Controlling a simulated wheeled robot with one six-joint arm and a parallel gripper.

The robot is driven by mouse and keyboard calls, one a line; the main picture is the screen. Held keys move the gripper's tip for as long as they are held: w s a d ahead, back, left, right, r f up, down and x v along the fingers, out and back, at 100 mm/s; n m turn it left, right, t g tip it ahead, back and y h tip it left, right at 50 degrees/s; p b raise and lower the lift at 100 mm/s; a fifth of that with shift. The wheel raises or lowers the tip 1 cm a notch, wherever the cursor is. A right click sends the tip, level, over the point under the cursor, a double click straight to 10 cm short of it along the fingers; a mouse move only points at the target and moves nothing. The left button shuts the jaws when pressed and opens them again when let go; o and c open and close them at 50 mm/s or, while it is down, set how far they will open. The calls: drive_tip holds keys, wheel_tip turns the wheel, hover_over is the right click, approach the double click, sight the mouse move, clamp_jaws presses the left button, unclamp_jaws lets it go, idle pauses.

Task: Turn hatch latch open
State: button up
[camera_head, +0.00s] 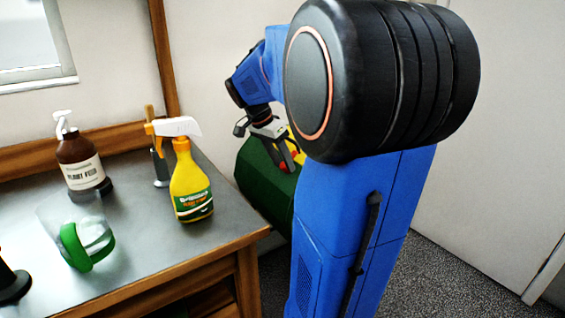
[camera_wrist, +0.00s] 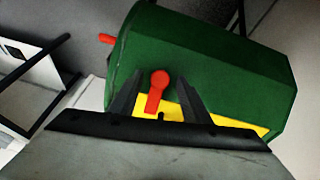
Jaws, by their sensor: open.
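The red hatch latch (camera_wrist: 157,92) is a short lever with a round pivot end, in front of a yellow panel (camera_wrist: 228,122) on a dark green box (camera_wrist: 205,62). In the wrist view it lies between the two dark fingers of my gripper (camera_wrist: 159,95), which is open. I cannot tell whether either finger touches it. In the head view my gripper (camera_head: 281,140) is at the green box (camera_head: 254,180), beyond the table. Red and yellow show beside the fingers there, but my arm hides much of the box.
A table (camera_head: 140,262) stands at the left. On it are a yellow spray bottle (camera_head: 190,190), a brown pump bottle (camera_head: 80,165) and a clear cup with a green band (camera_head: 84,248). A second red part (camera_wrist: 107,39) sticks out of the box's left side. A white door is at the right.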

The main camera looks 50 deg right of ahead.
drive_tip(key=shift+s+d+f, duration=0.1)
drive_tip(key=shift+f, duration=0.15)
drive_tip(key=c, duration=1)
drive_tip(key=shift+c, duration=0.2)
